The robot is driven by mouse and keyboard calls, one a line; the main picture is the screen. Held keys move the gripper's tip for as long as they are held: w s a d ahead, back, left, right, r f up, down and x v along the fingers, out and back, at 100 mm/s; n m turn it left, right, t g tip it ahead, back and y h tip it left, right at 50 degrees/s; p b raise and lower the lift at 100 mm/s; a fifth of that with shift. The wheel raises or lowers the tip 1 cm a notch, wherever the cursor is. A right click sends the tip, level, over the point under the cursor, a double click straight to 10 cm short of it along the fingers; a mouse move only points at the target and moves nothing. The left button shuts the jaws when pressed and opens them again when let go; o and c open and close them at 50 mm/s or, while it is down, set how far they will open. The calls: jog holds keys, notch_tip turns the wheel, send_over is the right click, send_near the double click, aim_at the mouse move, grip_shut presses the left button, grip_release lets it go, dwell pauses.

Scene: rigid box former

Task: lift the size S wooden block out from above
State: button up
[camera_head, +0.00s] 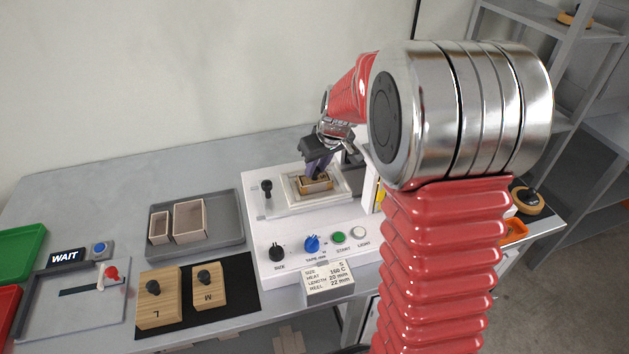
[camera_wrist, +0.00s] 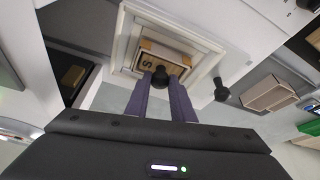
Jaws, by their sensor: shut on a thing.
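The size S wooden block (camera_wrist: 148,62) sits inside a box in the pale frame of the white machine, its S mark showing in the wrist view. A dark round knob (camera_wrist: 160,77) stands on the block. My gripper (camera_wrist: 162,80) is over the block from above, its purple fingers shut on the knob. In the head view my gripper (camera_head: 317,172) points down into the frame (camera_head: 291,194), and the block (camera_head: 316,184) is partly hidden by the fingers. I cannot tell whether the block is raised at all.
The white machine (camera_head: 262,222) has a black lever (camera_head: 267,188) left of the frame, and knobs and buttons in front. Blocks L (camera_head: 158,308) and M (camera_head: 211,292) stand on a black mat. A grey tray (camera_head: 222,242) holds two open boxes (camera_head: 188,221).

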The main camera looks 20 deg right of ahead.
aim_at(317, 170)
grip_shut()
notch_tip(317, 170, up, 10)
dwell(0.7)
dwell(0.6)
